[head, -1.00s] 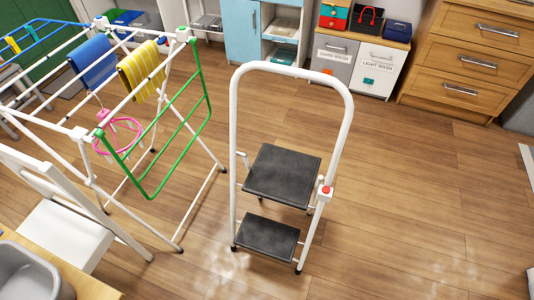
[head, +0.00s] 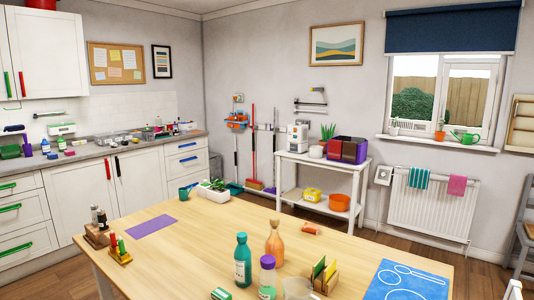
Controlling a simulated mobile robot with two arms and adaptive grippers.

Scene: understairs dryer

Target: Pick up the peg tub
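I cannot make out a tub of pegs for certain in the head view. An orange round tub (head: 340,202) stands on the lower shelf of the white trolley table, beside a yellow box-like item (head: 312,195). What they hold is too small to tell. A pale see-through container (head: 298,289) is cut off at the bottom edge, on the wooden table. Neither of my grippers shows in this view.
A long wooden table (head: 200,240) fills the foreground, with bottles (head: 243,262), a small rack (head: 323,273) and a blue mat (head: 405,281). The white trolley table (head: 285,160) stands behind it. Kitchen units (head: 85,195) line the left; a radiator (head: 430,208) is at right.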

